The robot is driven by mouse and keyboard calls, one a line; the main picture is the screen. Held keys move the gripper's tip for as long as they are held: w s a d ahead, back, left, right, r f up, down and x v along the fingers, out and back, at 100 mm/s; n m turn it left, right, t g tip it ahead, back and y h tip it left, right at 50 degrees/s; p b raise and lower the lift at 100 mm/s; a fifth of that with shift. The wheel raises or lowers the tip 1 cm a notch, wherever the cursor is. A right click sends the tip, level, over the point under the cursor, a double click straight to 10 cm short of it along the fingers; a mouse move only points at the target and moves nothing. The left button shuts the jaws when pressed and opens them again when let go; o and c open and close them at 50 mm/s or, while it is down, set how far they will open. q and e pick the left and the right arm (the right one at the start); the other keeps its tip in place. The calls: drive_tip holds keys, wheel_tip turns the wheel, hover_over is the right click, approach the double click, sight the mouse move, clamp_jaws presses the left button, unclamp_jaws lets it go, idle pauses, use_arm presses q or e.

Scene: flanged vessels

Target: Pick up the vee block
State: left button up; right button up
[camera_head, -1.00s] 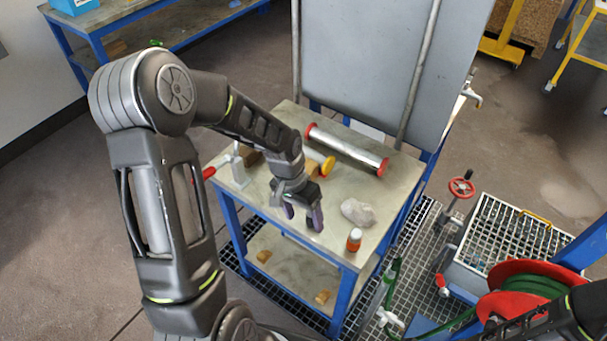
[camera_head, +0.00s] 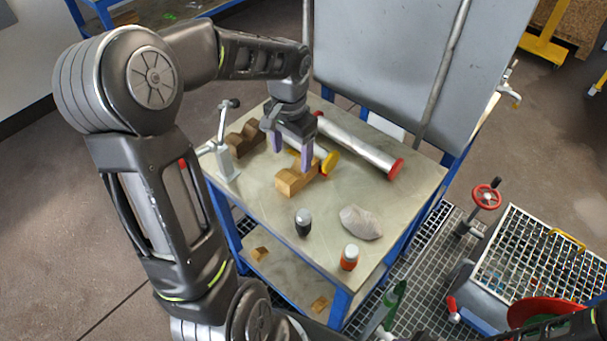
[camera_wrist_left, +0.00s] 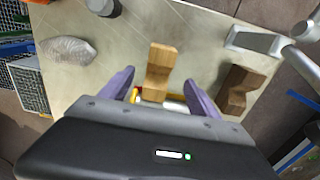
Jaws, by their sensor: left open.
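Two notched wooden blocks that look like vee blocks are on the table (camera_head: 330,245). The lighter one (camera_head: 296,178) is near the middle, and the darker one (camera_head: 246,139) is further left and back. My left gripper (camera_head: 292,156) is open and points down just behind and above the lighter block. In the left wrist view the lighter block (camera_wrist_left: 159,68) shows between the two open purple fingers (camera_wrist_left: 160,80), not gripped. The darker block (camera_wrist_left: 239,90) lies to the right there, outside the fingers. My right gripper is out of view.
A silver cylinder with red ends (camera_head: 360,148) lies behind, and a yellow-ended piece (camera_head: 328,163) is beside the lighter block. A grey clamp (camera_head: 226,160) stands at left. A dark bottle (camera_head: 303,222), a pale rock (camera_head: 360,222) and an orange bottle (camera_head: 349,257) stand in front.

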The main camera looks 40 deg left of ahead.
sight(292, 173)
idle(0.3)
use_arm(q)
drive_tip(key=shift+f, duration=1.35)
drive_tip(key=shift+s+f+p, duration=0.1)
drive_tip(key=shift+f+p, duration=0.35)
drive_tip(key=shift+f, duration=0.1)
wheel_tip(292, 173, down, 4)
drive_tip(key=shift+f+p, duration=0.1)
drive_tip(key=shift+p, duration=0.25)
